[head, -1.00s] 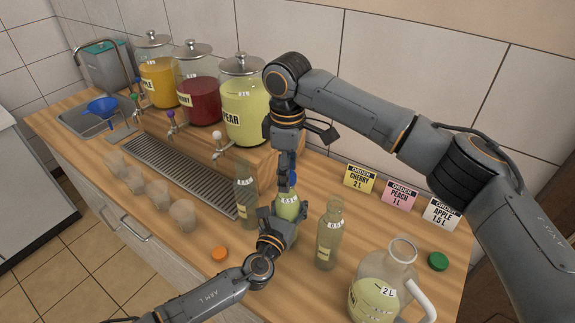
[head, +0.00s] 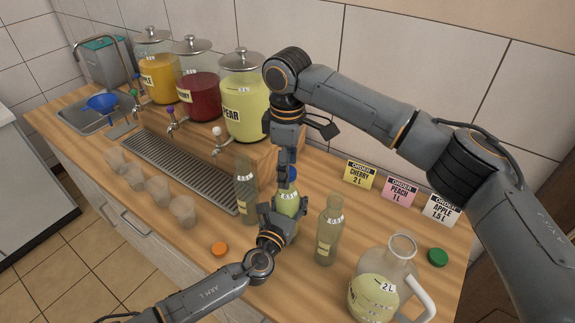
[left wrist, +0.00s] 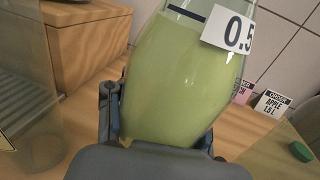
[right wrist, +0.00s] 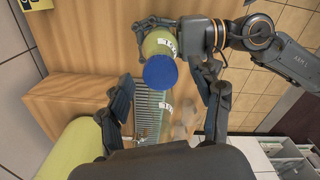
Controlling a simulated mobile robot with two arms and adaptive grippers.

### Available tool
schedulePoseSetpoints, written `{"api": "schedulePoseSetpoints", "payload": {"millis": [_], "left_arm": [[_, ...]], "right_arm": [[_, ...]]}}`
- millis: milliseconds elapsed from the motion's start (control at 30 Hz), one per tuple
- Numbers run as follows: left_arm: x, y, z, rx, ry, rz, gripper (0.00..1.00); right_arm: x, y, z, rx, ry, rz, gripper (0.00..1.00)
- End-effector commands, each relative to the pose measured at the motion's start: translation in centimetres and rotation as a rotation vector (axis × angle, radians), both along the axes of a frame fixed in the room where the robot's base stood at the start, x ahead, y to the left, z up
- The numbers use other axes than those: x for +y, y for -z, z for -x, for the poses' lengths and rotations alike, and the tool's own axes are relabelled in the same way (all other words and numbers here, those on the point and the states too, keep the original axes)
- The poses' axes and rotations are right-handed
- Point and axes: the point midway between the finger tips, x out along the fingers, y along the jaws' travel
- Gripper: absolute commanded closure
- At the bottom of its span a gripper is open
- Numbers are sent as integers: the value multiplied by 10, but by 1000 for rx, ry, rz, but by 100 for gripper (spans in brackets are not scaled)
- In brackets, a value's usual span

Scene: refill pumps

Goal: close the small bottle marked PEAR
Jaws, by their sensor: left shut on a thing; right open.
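A small bottle (head: 287,203) of pale green liquid stands upright, its colour like that of the PEAR jar; a "0.5" tag shows on the bottle in the left wrist view (left wrist: 180,75). My left gripper (head: 275,217) is shut around its body. A blue cap (right wrist: 160,72) covers the bottle's top in the right wrist view; whether it is fully seated cannot be told. My right gripper (head: 287,180) is above the bottle, pointing down. In the right wrist view its open fingers (right wrist: 172,92) stand either side of the cap, apart from it.
Empty bottles stand left (head: 246,190) and right (head: 328,230) of the held one. A 2 L jug (head: 375,297), an orange cap (head: 219,249) and a green cap (head: 437,257) are on the counter. The PEAR jar (head: 244,112) stands behind, with order cards (head: 399,191) at right.

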Motion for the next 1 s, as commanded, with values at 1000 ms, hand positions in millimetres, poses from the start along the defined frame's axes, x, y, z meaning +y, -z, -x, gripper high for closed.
{"api": "schedulePoseSetpoints", "payload": {"millis": [1000], "left_arm": [[0,1,0,1,0,0,100]], "right_arm": [[0,-120,0,1,0,1,35]]}}
